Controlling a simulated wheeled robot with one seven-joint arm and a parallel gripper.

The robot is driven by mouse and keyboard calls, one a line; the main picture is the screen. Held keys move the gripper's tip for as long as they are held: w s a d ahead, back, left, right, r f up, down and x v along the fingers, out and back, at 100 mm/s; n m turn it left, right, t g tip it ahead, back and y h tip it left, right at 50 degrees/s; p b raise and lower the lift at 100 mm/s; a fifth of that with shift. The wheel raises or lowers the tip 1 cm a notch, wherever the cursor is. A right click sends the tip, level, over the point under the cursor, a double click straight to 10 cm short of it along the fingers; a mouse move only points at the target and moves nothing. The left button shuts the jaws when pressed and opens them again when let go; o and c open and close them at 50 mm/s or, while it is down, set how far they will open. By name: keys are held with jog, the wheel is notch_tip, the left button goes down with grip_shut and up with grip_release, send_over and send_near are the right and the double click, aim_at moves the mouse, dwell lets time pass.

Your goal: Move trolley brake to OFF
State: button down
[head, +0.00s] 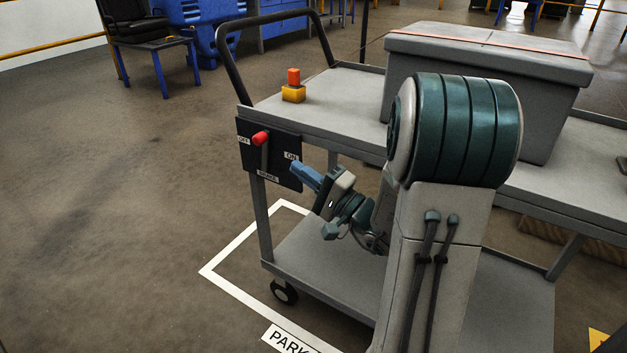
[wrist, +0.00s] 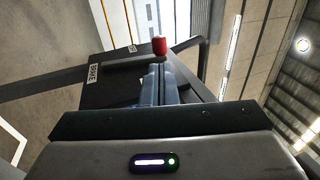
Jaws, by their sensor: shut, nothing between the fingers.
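The trolley brake is a dark panel (head: 283,174) on the trolley's end, with a lever topped by a red knob (head: 261,138). The panel reads OFF at left, ON at right and BRAKE below. The knob stands between the OFF and ON labels, a little nearer OFF; I cannot tell its exact setting. My gripper (head: 297,168) is shut and empty, its blue fingers close to the panel's right side, below ON. In the wrist view the red knob (wrist: 159,45) shows just beyond the shut fingertips (wrist: 160,70); I cannot tell whether they touch the lever.
The grey trolley (head: 335,92) carries a large lidded grey box (head: 470,85) and a yellow block with a red button (head: 293,92). Its dark handle (head: 232,65) rises above the panel. A white PARK floor outline (head: 235,290) surrounds the trolley's corner. The floor at left is clear.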

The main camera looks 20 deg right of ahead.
aim_at(262, 142)
jog(key=b+x, duration=0.1)
jog(key=x, duration=0.7)
jog(key=shift+w+a+r, duration=0.1)
jog(key=shift+w+a, duration=0.05)
jog(key=shift+w, duration=0.05)
